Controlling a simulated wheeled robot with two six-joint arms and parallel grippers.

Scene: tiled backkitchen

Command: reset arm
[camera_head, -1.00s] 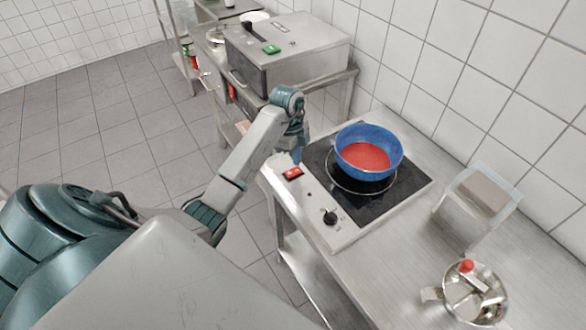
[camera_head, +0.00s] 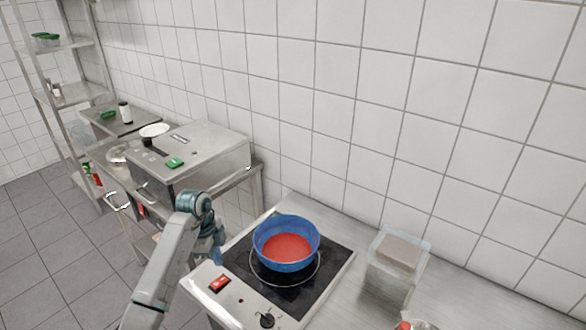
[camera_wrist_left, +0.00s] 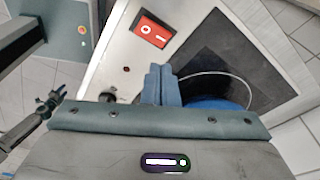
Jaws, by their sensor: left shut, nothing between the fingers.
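My left arm comes up from the bottom in the head view, and my left gripper (camera_head: 219,243) hangs at its end by the left edge of the hotplate. In the left wrist view its fingers (camera_wrist_left: 161,84) are together with nothing between them, above the hotplate's front panel. The gripper is apart from the blue pot (camera_head: 286,243), which holds red contents and stands on the black hotplate (camera_head: 330,266). The pot's blue side shows partly behind the gripper in the left wrist view (camera_wrist_left: 215,103). My right gripper is not in the head view.
A red switch (camera_head: 220,284) and a black knob (camera_head: 267,320) sit on the hotplate's front. A clear container (camera_head: 398,252) stands right of it on the steel counter. A steel appliance (camera_head: 200,155) and shelves (camera_head: 75,95) stand further left.

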